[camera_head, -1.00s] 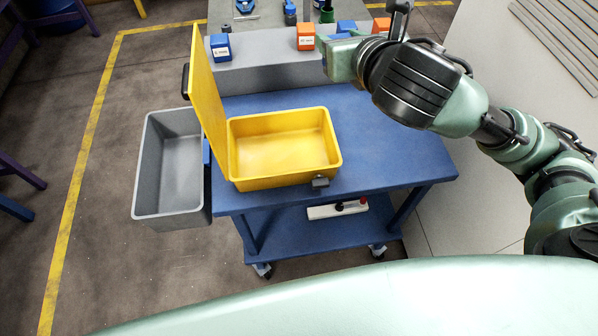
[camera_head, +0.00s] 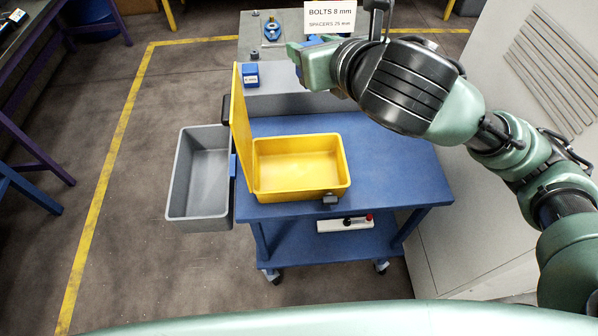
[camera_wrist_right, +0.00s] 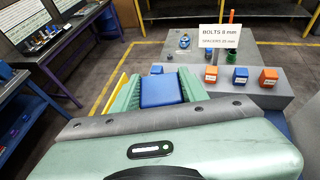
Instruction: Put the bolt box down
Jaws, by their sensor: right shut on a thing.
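My right gripper (camera_head: 312,68) is at the back of the blue cart, over the grey raised ledge (camera_head: 290,102). In the right wrist view it is shut on a blue box (camera_wrist_right: 160,91), held between two green fingers. In the head view the held box is mostly hidden by the gripper, and its label cannot be read. A sign (camera_head: 331,17) reading "BOLTS 8 mm" and "SPACERS 25 mm" stands behind the ledge; it also shows in the right wrist view (camera_wrist_right: 219,36). My left gripper is not in view.

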